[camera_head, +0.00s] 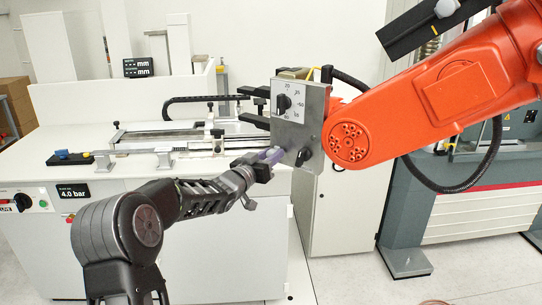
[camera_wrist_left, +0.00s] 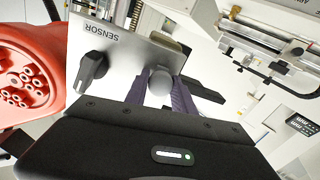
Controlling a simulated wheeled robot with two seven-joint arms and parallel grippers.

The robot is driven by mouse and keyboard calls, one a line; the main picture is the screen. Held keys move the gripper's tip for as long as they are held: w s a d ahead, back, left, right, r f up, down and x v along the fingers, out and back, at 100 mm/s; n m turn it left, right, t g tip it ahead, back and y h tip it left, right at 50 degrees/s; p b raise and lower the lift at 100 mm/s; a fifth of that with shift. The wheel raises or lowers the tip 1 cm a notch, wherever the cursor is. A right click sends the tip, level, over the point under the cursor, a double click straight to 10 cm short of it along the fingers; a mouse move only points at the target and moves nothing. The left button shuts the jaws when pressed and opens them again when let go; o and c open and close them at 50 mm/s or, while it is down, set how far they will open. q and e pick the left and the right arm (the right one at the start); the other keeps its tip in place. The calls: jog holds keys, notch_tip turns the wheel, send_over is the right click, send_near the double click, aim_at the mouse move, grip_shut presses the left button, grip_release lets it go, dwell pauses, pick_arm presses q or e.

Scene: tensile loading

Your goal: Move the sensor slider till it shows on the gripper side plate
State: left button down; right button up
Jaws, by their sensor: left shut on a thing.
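The grey gripper side plate (camera_head: 312,108) is mounted on the end of the orange arm (camera_head: 440,105). It carries a white dial panel with a black knob (camera_head: 283,102) and a lower black knob (camera_head: 303,157). In the left wrist view the plate (camera_wrist_left: 130,55) is marked SENSOR, with a black knob (camera_wrist_left: 93,70) beside the word. My left gripper (camera_head: 272,156) is at the plate's lower left edge. In the left wrist view its purple fingers (camera_wrist_left: 160,92) are shut around a grey round knob (camera_wrist_left: 160,80), which looks like the slider. The fingers partly hide it. My right gripper is out of view.
A white bench (camera_head: 150,225) with a measuring rail (camera_head: 160,140) stands behind my left arm. A black cable (camera_head: 440,185) hangs below the orange arm. A grey testing machine (camera_head: 410,220) stands at the right. A 4.0 bar display (camera_head: 73,191) is on the bench front.

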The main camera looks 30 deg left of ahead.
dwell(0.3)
pick_arm(q)
jog(key=shift+r, duration=0.35)
jog(key=c, duration=1.1)
grip_release()
jog(key=shift+s+b, duration=0.35)
jog(key=shift+s, duration=0.2)
jog(key=s+b, duration=0.2)
jog(key=s, duration=0.4)
jog(key=shift+s, duration=0.4)
